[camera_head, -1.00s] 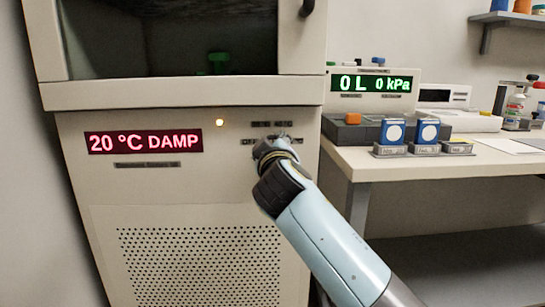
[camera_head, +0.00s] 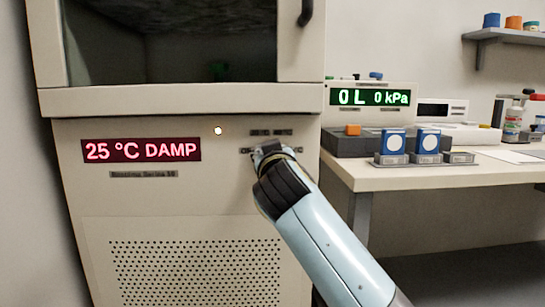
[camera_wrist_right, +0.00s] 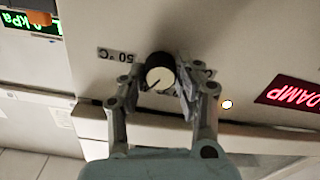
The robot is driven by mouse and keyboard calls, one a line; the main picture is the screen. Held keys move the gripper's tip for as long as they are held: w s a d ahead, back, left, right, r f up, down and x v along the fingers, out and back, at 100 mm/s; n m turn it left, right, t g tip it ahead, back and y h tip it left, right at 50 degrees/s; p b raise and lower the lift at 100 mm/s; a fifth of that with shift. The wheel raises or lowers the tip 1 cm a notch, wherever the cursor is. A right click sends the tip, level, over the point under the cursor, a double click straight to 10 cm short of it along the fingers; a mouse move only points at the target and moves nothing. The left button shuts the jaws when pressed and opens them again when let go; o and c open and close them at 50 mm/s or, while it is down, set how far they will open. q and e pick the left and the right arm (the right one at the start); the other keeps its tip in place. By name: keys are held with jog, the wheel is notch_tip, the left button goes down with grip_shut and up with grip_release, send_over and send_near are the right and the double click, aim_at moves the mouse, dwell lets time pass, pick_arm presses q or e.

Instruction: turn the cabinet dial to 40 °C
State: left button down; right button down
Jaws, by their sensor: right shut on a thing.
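The cabinet (camera_head: 190,195) fills the left of the head view. Its red display (camera_head: 141,150) reads 25 °C DAMP. The dial (camera_wrist_right: 159,72), a black knob with a pale face and a dark pointer line, shows in the right wrist view. My right gripper (camera_wrist_right: 157,85) is shut on the dial, one finger on each side. A label reading 50 °C sits beside the dial. In the head view my right arm's wrist hides the dial. My left gripper is not in view.
A lit indicator lamp (camera_head: 218,131) is on the cabinet front, left of my right wrist. At right, a table (camera_head: 450,174) holds a green 0 L 0 kPa display (camera_head: 372,97) and blue-framed gauges (camera_head: 393,140). The front below the display is clear.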

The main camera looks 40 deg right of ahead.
jog(key=shift+f, duration=0.25)
jog(key=c, duration=1.2)
grip_release()
jog(key=shift+o, duration=1.3)
jog(key=shift+r, duration=0.1)
jog(key=shift+r, duration=0.1)
